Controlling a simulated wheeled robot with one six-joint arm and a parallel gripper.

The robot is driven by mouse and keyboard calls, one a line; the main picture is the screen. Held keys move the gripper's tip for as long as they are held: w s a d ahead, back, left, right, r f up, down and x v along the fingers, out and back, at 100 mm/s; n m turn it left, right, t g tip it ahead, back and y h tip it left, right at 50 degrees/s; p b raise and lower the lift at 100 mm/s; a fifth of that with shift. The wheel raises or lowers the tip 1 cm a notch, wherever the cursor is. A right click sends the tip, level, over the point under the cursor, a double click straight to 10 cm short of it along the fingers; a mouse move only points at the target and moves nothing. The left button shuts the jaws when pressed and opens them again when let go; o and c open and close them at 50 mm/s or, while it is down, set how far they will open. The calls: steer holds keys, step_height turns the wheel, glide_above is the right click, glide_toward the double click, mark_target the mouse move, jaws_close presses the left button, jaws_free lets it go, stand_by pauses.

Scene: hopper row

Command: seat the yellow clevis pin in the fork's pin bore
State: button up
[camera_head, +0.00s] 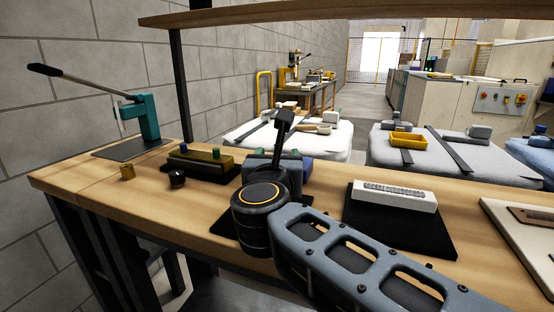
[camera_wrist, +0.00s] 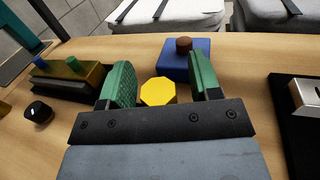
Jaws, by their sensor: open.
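My gripper (camera_wrist: 161,74) is open in the wrist view, its two green-padded fingers wide apart. A yellow eight-sided piece (camera_wrist: 158,91), which looks like the yellow clevis pin's head seen from above, shows between the fingers, with a gap on each side. Its lower part is hidden by my gripper's body. Beyond the fingers is a blue block (camera_wrist: 178,65) with a brown round knob (camera_wrist: 184,44) on top. In the head view, my arm partly covers the blue block (camera_head: 293,164) and hides the yellow piece. I cannot make out the fork or its pin bore for certain.
To the left are an olive block (camera_head: 208,157) with blue and green pegs, a black knob (camera_head: 177,179), a small brass cube (camera_head: 127,172) and a teal lever press (camera_head: 145,118). To the right, a pale slotted block (camera_head: 394,196) sits on a black mat (camera_head: 420,238).

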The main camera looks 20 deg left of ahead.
steer(key=shift+s, duration=0.1)
steer(key=p+v, duration=0.2)
steer(key=v, duration=1.1)
steer(key=shift+s+d, duration=0.15)
steer(key=shift+s, duration=0.15)
